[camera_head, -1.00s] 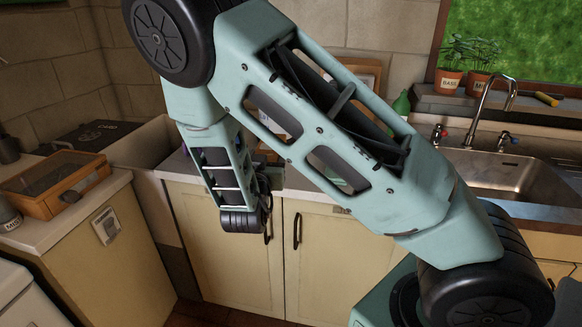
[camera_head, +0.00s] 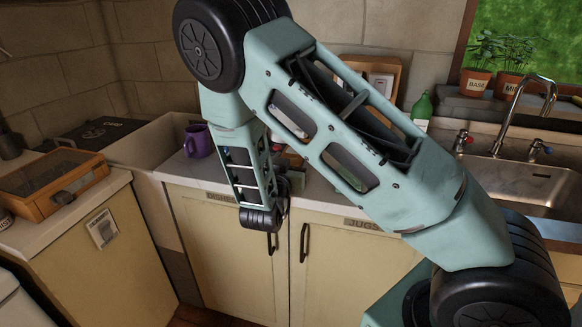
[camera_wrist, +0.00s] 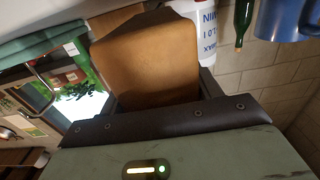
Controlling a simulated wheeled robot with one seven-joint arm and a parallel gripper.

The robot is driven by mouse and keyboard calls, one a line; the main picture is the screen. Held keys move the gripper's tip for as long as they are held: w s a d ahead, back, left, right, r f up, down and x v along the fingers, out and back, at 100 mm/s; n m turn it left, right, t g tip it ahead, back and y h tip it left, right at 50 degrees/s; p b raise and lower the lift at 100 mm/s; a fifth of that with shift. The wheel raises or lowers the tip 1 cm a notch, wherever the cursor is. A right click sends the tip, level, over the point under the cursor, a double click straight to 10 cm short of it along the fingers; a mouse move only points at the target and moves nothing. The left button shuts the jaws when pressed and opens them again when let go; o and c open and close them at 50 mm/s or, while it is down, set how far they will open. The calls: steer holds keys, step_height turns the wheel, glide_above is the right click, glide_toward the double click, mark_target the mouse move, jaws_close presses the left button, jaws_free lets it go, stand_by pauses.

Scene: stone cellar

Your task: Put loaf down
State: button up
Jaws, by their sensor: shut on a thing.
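The loaf (camera_wrist: 146,62) is a smooth brown block that fills the upper middle of the wrist view. My gripper (camera_wrist: 152,82) is shut on it, with dark finger parts at its left and right sides. In the head view my arm hides the gripper and the loaf. I cannot tell there how high the loaf is above the counter.
A purple mug (camera_head: 197,141) stands on the counter (camera_head: 181,170) left of my wrist. A green bottle (camera_head: 421,110), a tap (camera_head: 516,105) and a sink (camera_head: 528,180) are to the right. A wooden box (camera_head: 55,180) sits on the left counter. A lettered white container (camera_wrist: 200,35) is beside the loaf.

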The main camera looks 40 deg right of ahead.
steer(key=shift+f, duration=0.8)
steer(key=shift+f, duration=0.15)
steer(key=o, duration=1.1)
